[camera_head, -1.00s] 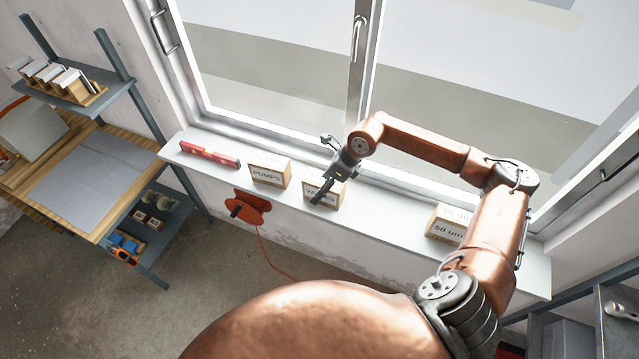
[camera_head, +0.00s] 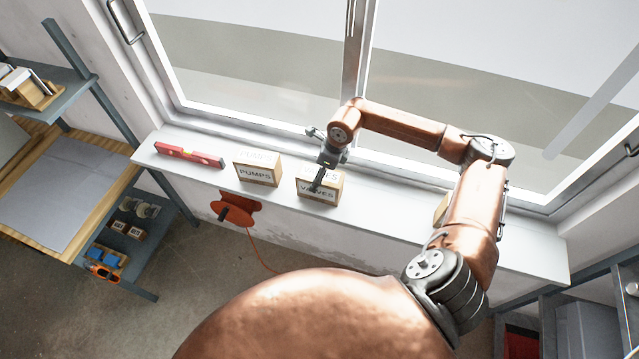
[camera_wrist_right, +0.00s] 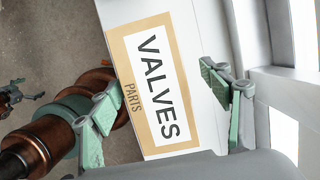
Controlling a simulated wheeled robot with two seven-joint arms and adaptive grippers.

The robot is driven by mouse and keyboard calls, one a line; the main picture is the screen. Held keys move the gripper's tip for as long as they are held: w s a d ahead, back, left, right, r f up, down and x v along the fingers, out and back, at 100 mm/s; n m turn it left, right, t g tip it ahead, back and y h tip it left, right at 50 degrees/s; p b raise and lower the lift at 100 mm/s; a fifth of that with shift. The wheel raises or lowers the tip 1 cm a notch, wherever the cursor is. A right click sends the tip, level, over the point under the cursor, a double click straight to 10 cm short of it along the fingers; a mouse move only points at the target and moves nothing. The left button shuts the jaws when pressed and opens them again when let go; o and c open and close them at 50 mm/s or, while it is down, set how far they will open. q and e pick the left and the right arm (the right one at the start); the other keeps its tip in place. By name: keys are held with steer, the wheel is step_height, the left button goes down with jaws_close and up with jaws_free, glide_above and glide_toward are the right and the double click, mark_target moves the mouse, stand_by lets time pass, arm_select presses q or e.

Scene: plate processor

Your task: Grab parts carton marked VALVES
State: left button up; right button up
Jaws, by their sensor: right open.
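The carton marked VALVES (camera_head: 326,196) stands on the white window ledge, a light brown box with a white label. My right gripper (camera_head: 317,181) is above and in front of it in the head view, partly covering its top. In the right wrist view the VALVES label (camera_wrist_right: 155,85) faces the camera, tilted. The open fingers of my right gripper (camera_wrist_right: 168,108) lie to either side of the label's lower part; contact with the carton cannot be told. A small dark gripper-like shape, seemingly my left gripper (camera_wrist_right: 18,95), shows at the left edge, too small to read.
The PUMPS carton (camera_head: 257,172) stands left of the VALVES carton on the window ledge (camera_head: 390,213), with a red level (camera_head: 189,156) farther left. Another carton (camera_head: 440,208) is mostly hidden behind my right arm. The window is close behind; an orange reel (camera_head: 232,210) hangs below the ledge.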

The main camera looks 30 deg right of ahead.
steer(key=x, duration=0.1)
steer(key=p+x, duration=0.1)
steer(key=x, duration=0.1)
steer(key=shift+s+a+f, duration=0.15)
steer(key=shift+s+f, duration=0.05)
steer(key=shift+f, duration=0.15)
steer(key=shift+w+a+f+p, duration=0.1)
steer(key=shift+f+p, duration=0.25)
steer(key=shift+f, duration=0.35)
steer(key=shift+c, duration=0.3)
steer(key=c, duration=0.3)
steer(key=shift+r, duration=0.1)
steer(key=c, duration=1.5)
